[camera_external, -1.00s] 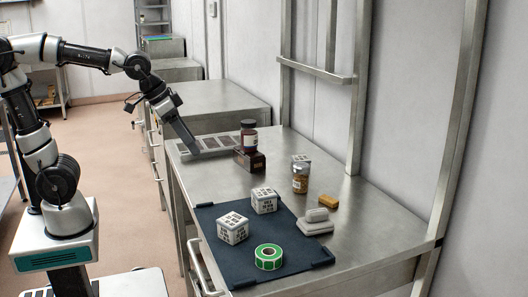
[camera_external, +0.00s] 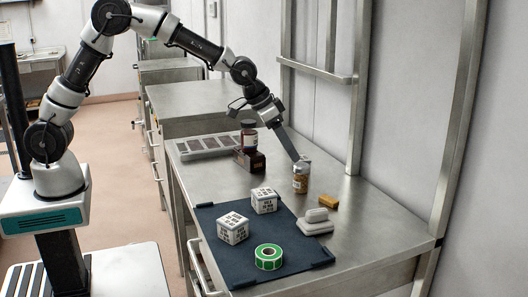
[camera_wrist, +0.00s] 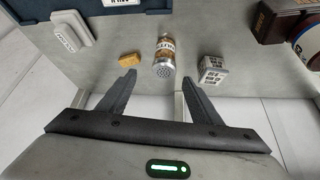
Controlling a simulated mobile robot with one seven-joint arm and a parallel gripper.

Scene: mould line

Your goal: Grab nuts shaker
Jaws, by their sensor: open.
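The nuts shaker (camera_external: 300,180) is a clear jar with brown contents and a silver lid, upright on the steel table. In the wrist view the shaker (camera_wrist: 164,58) shows its perforated metal lid and a label, ahead of and between my fingers. My gripper (camera_external: 297,160) is above and just behind the shaker, near its lid in the external view. In the wrist view my gripper (camera_wrist: 158,82) has its two dark fingers spread wide, with nothing held between them.
A printed cube (camera_wrist: 213,68) stands close beside the shaker, and an orange block (camera_external: 328,202) lies on its other side. A dark brown box (camera_external: 249,160) with a jar (camera_external: 248,133) is nearby. White stacked pieces (camera_external: 315,222) and a dark mat (camera_external: 215,258) lie nearer the front.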

